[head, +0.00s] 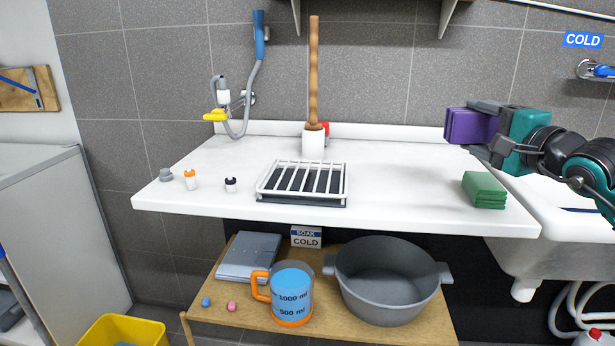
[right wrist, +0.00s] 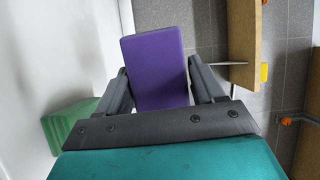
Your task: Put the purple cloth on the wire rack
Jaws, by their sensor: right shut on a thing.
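The purple cloth (head: 471,126) is a folded block in my right gripper (head: 480,128), held above the right part of the white counter. In the right wrist view the purple cloth (right wrist: 156,68) sits between the two fingers of the right gripper (right wrist: 160,88), which are shut on it. The white wire rack (head: 290,182) lies on the counter near its front edge, left of the gripper and lower, over a dark tray. The rack's slots are empty. My left gripper is not in view.
A folded green cloth (head: 484,189) lies on the counter below the right gripper. A wooden-handled plunger (head: 314,70) stands behind the rack. A sink (head: 545,240) is at the right. The counter between rack and green cloth is clear.

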